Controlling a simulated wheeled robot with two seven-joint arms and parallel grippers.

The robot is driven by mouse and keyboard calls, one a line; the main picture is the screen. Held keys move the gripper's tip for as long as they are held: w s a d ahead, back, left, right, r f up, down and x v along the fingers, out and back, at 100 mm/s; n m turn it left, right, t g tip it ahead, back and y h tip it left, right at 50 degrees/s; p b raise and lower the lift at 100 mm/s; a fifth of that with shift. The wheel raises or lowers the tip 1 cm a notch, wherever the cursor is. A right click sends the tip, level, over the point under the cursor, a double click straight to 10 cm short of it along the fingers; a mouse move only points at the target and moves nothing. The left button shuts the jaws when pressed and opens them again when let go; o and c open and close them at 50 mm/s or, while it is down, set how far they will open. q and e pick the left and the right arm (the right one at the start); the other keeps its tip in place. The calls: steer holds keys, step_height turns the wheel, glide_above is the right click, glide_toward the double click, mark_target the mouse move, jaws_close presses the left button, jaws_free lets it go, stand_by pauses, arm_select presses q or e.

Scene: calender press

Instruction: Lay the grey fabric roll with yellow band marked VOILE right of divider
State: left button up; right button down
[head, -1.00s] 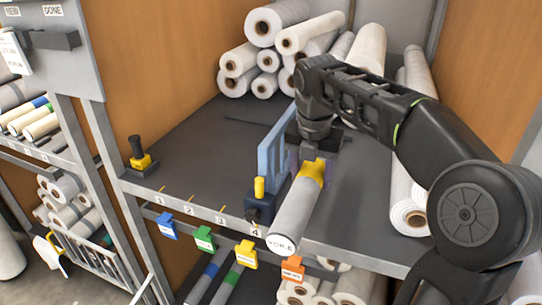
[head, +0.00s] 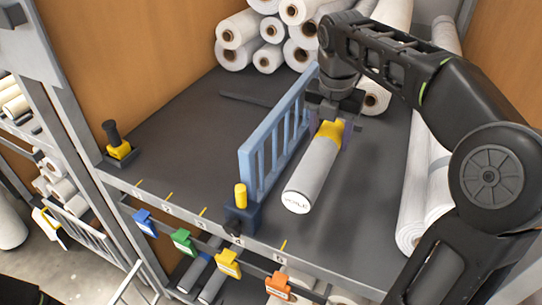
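The grey fabric roll (head: 311,178) has a yellow band and a round end face marked VOILE. It lies over the dark shelf just right of the blue divider (head: 274,142), its marked end toward the front edge. My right gripper (head: 330,130) is around the roll at the yellow band, one finger on each side. I cannot tell whether the roll touches the shelf or hangs slightly above it. The divider is a blue slatted rail with a yellow-knobbed clamp (head: 241,207) at the front edge. My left gripper is out of view.
White rolls (head: 270,32) are stacked at the back, and long white rolls (head: 420,190) lie on the right. A yellow and black clamp (head: 119,148) sits at the front left. Coloured tags (head: 228,263) hang under the numbered edge.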

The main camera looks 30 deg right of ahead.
step_height(320, 180, down, 5)
steer(key=shift+f+b, duration=0.1)
steer(key=shift+b, duration=0.35)
steer(key=shift+f, duration=0.4)
steer(key=shift+f, duration=0.1)
steer(key=shift+f, duration=1.75)
steer(key=shift+f, duration=0.15)
steer(key=c, duration=0.5)
jaws_free()
